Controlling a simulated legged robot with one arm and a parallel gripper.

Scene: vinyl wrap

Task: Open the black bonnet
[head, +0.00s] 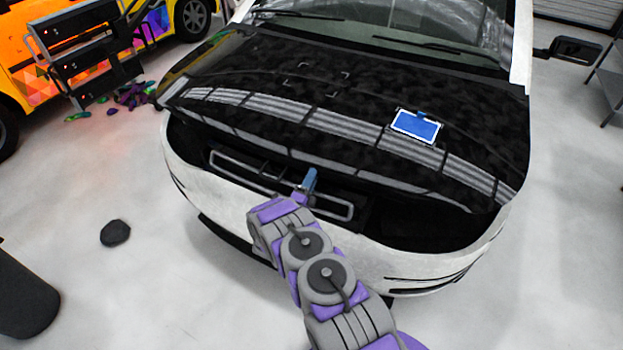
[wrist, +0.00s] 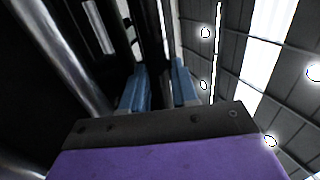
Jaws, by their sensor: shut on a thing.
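The black bonnet (head: 300,95) covers the front of a white car in the head view. A wide dark gap shows between its front edge and the white bumper, so it looks partly raised. My gripper (head: 310,180) reaches up from below to the middle of that front edge. In the wrist view my gripper (wrist: 158,88) shows two blue fingers with a dark strip between them, which looks like the bonnet's edge. The gripper is shut on it. The exact contact is hidden in the head view.
A blue-screened tablet (head: 416,125) lies on the bonnet. The white bumper (head: 400,265) is close below my arm. An orange car (head: 15,65) and a dark rack (head: 80,55) stand at left. A dark lump (head: 115,233) lies on the floor. Floor at right is clear.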

